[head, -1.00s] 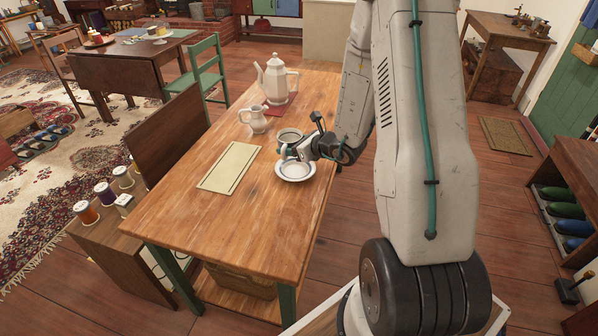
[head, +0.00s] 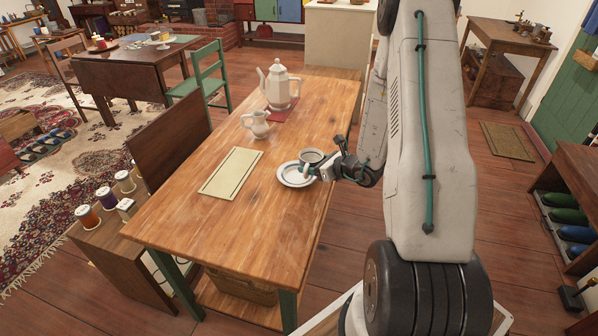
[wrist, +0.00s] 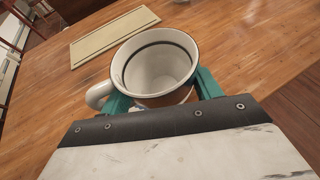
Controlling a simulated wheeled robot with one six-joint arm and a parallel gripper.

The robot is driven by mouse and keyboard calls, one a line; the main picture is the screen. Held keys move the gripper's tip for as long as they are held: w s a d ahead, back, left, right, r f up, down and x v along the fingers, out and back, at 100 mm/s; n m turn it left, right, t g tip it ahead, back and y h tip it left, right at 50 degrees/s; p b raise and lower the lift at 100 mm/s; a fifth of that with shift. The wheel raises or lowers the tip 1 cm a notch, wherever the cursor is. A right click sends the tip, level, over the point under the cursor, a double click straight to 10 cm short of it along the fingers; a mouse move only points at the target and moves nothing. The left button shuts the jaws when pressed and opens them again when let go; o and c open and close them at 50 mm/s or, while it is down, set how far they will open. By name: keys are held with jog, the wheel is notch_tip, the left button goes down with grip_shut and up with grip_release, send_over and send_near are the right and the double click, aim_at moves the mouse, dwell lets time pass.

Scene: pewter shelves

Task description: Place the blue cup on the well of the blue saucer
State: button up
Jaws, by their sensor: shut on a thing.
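The cup (head: 311,157) is white inside with a dark band below its rim. It is upright in my gripper (head: 314,168), and its handle points left in the wrist view, where the cup (wrist: 155,70) fills the middle. My gripper's teal fingers (wrist: 162,96) are shut on the cup from both sides. The saucer (head: 291,181), pale with a darker ring, lies on the wooden table. In the head view the cup overlaps the saucer's upper right part. I cannot tell whether they touch. The cup and gripper hide much of the saucer's right side and well.
A cream mat (head: 231,173) lies left of the saucer. A white jug (head: 259,127) and a tall pale teapot (head: 280,88) on a red cloth stand farther back. The wooden table's (head: 215,230) front is clear. A green chair (head: 207,75) stands behind.

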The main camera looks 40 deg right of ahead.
jog(key=w+a, duration=0.3)
jog(key=shift+w+a+f, duration=0.15)
jog(key=shift+w+f, duration=0.1)
jog(key=shift+w, duration=0.15)
jog(key=shift+f, duration=1.75)
jog(key=shift+c, duration=0.5)
